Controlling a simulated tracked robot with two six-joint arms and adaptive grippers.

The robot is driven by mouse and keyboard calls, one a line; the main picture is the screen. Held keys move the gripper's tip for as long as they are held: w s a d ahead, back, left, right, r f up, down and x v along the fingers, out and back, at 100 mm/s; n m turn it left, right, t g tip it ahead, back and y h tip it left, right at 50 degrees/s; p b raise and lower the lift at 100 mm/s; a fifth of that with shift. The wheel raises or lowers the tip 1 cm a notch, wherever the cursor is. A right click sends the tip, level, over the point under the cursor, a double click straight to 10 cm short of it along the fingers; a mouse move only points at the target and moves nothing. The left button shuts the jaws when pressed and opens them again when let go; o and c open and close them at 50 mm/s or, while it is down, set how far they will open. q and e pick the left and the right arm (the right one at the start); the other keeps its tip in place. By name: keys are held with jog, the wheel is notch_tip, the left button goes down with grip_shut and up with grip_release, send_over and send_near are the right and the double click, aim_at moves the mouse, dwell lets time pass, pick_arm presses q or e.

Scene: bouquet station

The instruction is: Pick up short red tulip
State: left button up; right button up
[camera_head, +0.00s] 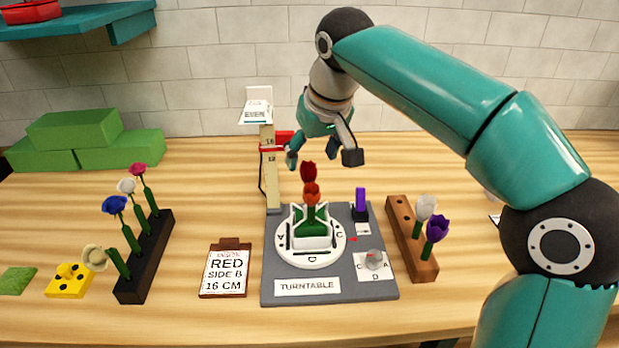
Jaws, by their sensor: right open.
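Two red tulip heads stand on the turntable. A dark red tulip (308,172) rises higher in the picture, and an orange-red tulip (311,192) is just below and in front of it. Their stems go down to a white holder with green inside (311,241) on the round white dial (288,259); the stem ends are hidden. Which tulip is shorter I cannot tell for certain. My right gripper (322,158) is open and empty, pointing down above and behind the tulip heads, with fingers apart. My left gripper is out of view.
A measuring post (268,170) with a red slider stands behind the grey turntable base (280,292). A wooden rack (424,272) with white and purple flowers is right; a black rack (133,289) with several flowers is left.

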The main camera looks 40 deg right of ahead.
jog(key=x, duration=0.4)
jog(key=shift+w+a+f+b, duration=0.1)
jog(key=shift+w+f+b, duration=0.05)
jog(key=shift+f+b, duration=0.2)
jog(key=c, duration=0.9)
